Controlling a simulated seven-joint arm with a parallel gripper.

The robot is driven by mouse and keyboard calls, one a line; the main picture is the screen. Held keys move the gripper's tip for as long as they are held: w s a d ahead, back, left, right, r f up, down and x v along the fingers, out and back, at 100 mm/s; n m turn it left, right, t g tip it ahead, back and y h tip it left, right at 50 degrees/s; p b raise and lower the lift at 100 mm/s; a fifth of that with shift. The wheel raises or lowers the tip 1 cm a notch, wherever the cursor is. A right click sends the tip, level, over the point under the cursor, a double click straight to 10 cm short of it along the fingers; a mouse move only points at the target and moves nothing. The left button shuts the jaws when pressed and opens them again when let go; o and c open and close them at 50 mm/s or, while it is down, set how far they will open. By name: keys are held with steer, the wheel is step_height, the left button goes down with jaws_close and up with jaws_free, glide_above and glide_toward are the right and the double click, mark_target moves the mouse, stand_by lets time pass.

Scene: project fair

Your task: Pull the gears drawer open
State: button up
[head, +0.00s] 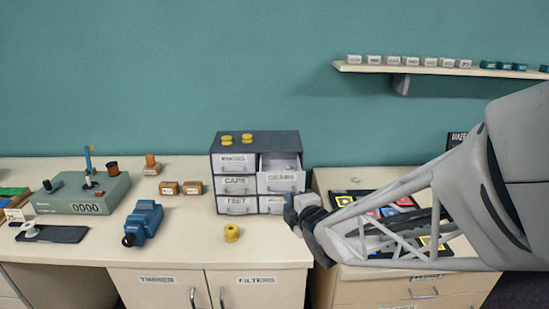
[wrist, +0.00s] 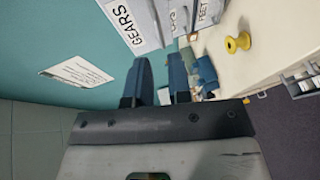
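The dark grey drawer cabinet (head: 255,139) stands on the counter, with labelled white drawers. The gears drawer (head: 281,184) on its right side stands out from the cabinet, and its open inside shows from above. Its labelled front also shows at the top of the wrist view (wrist: 134,25). My gripper (head: 291,209) is just in front of and below the right side of the drawer front. In the wrist view my gripper's two fingers (wrist: 157,82) are apart with nothing between them. They look clear of the drawer, and its handle is not clearly visible there.
Yellow spools (head: 236,138) sit on the cabinet, and another yellow spool (head: 231,233) stands on the counter in front. A blue device (head: 143,223) and small brown boxes (head: 180,188) lie to the left. A wall shelf (head: 440,69) is at upper right.

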steer(key=shift+v, duration=0.8)
steer(key=shift+d, duration=0.15)
steer(key=s+d+r+m+g+h, duration=0.2)
steer(key=s+d+m+g+h, duration=0.35)
steer(key=s+d+m, duration=0.5)
steer(key=s+d+r+m+g, duration=0.1)
steer(key=s+r+m+g, duration=0.1)
steer(key=s+m+g, duration=0.4)
steer(key=s+m, duration=0.5)
steer(key=s, duration=0.3)
steer(key=shift+s+r, duration=0.2)
steer(key=shift+r, duration=0.05)
